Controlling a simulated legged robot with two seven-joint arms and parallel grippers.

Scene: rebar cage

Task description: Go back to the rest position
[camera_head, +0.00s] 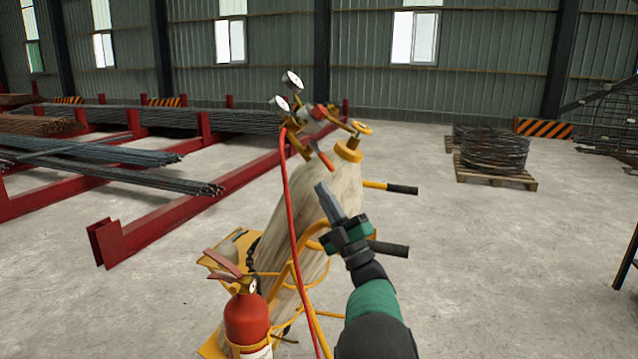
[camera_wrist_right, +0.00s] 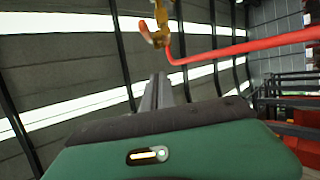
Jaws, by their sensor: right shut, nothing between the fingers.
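My right gripper (camera_head: 328,200) is shut and empty in the head view. It is raised in front of a pale gas cylinder (camera_head: 342,185) on a yellow cart. In the right wrist view my shut fingers (camera_wrist_right: 157,92) point up, with a brass fitting (camera_wrist_right: 157,35) and a red hose (camera_wrist_right: 240,50) beyond them. The cylinder's regulator (camera_head: 318,112) with two round gauges sits above and beyond the fingertips in the head view. My left gripper is not in view.
A red fire extinguisher (camera_head: 248,320) stands at the cart's lower left. The cart's black handles (camera_head: 388,248) stick out to the right. Red racks (camera_head: 190,200) with rebar stand at left. Wire coils (camera_head: 494,152) lie on a pallet at back right. The floor at right is mostly clear.

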